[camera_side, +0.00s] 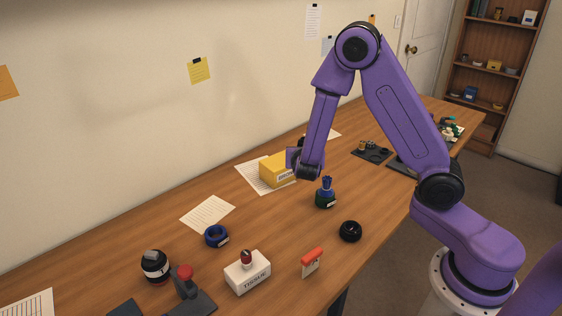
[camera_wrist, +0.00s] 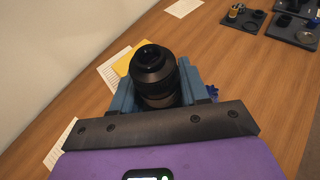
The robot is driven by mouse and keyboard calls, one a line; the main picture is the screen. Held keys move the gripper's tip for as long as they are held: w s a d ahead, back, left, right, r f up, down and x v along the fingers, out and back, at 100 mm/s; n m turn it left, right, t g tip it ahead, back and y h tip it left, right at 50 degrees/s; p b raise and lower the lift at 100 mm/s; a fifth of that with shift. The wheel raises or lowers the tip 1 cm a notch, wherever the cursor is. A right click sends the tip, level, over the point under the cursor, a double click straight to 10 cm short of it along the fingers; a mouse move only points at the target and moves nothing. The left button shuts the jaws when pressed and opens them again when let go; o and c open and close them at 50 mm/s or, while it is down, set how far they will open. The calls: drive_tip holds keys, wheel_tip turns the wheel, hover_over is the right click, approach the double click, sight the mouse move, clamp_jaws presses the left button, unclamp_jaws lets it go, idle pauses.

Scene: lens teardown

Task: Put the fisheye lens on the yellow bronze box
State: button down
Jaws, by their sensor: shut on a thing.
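My gripper (camera_side: 304,164) is shut on a black lens (camera_wrist: 154,70), which sits between the blue fingers in the wrist view. It appears to be the fisheye lens; in the side view my gripper mostly hides it. The yellow bronze box (camera_side: 274,171) stands on a paper sheet near the wall, just left of my gripper in the side view. In the wrist view only a yellow piece of the box (camera_wrist: 124,64) shows beyond the lens, partly hidden by it and a finger. The held lens is near the box; whether they touch cannot be told.
A black ring (camera_side: 350,231), blue ring (camera_side: 216,236), tissue box (camera_side: 248,271) with a small part on top, and striped black lens (camera_side: 155,266) stand nearer. Dark trays (camera_side: 371,155) lie farther back.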

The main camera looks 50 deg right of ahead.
drive_tip(key=w+d+r, duration=0.4)
drive_tip(key=d, duration=0.1)
hover_over(280, 159)
drive_tip(key=shift+n+y, duration=0.3)
drive_tip(key=f, duration=0.9)
drive_tip(key=shift+s+f, duration=0.3)
drive_tip(key=shift+f, duration=0.1)
drive_tip(key=shift+w+f, duration=0.2)
drive_tip(key=shift+f, duration=1.6)
drive_tip(key=c, duration=0.6)
unclamp_jaws()
drive_tip(key=shift+f, duration=0.1)
drive_tip(key=shift+o, duration=0.2)
